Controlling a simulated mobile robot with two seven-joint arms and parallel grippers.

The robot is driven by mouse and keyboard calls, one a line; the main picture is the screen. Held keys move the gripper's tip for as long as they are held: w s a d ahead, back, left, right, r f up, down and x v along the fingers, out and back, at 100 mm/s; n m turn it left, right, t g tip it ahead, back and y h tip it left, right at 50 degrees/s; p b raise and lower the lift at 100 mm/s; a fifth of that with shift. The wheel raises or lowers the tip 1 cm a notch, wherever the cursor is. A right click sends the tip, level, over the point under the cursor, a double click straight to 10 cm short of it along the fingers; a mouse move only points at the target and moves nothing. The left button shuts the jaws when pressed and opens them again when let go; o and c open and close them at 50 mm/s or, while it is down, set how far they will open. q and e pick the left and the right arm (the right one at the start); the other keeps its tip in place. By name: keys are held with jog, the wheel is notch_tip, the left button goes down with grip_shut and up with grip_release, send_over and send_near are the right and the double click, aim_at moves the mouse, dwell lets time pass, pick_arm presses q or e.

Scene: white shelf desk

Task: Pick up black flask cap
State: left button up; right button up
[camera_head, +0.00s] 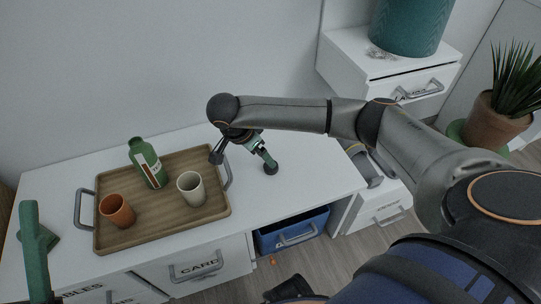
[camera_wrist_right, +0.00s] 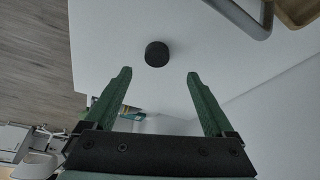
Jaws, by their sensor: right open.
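The black flask cap (camera_wrist_right: 157,54) is a small dark round piece on the white desk in the right wrist view. In the head view it shows as a dark spot (camera_head: 271,169) at the tip of my right gripper (camera_head: 259,156). My right gripper (camera_wrist_right: 157,74) is open, its two green fingers apart and empty. In the wrist view the cap appears between and beyond the fingertips; whether the fingers are level with it I cannot tell.
A wooden tray (camera_head: 223,211) with grey handles holds a green bottle (camera_head: 147,163), an orange cup (camera_head: 117,211) and a cream cup (camera_head: 191,189), left of my right gripper. The desk (camera_head: 315,178) right of the cap is clear.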

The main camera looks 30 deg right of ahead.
aim_at(269, 168)
jog(key=x, duration=0.2)
jog(key=shift+d+f, duration=0.1)
jog(key=shift+f, duration=0.2)
jog(key=b+x, duration=0.3)
jog(key=x, duration=0.1)
jog(key=shift+s+d+f, duration=0.1)
jog(key=shift+s+d, duration=0.05)
jog(key=shift+s, duration=0.15)
jog(key=shift+d+f, duration=0.2)
jog(key=shift+f, duration=0.15)
pick_arm(q)
jog(key=f, duration=0.4)
jog(key=shift+w+d, duration=0.15)
jog(key=shift+d, duration=0.1)
pick_arm(e)
jog(key=shift+r, duration=0.1)
grip_shut()
